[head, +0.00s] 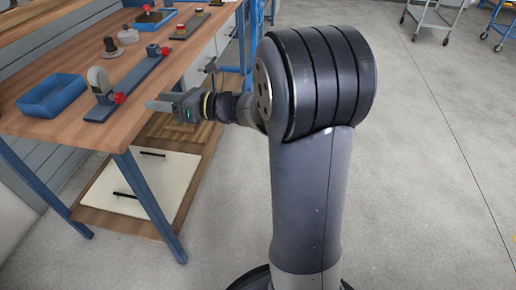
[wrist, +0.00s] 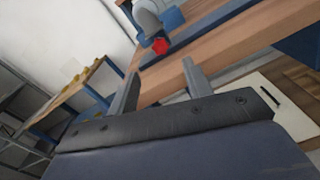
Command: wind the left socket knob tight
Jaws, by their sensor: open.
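A blue rail (head: 140,82) lies on the wooden bench with a blue socket block at each end. The left socket, nearest me, has a red knob (head: 119,98) on its side, and a rounded grey-white piece (head: 98,79) stands upright in it. A second red knob (head: 165,51) is at the far end. My gripper (head: 153,103) is just right of the left knob, near the bench edge, with a gap between them. In the wrist view my gripper (wrist: 160,72) is open and empty, and the left knob (wrist: 160,46) shows beyond the fingertips.
A blue tray (head: 52,95) stands at the left of the bench. A grey round piece (head: 128,37) on a base and a board with red parts (head: 190,25) lie farther back.

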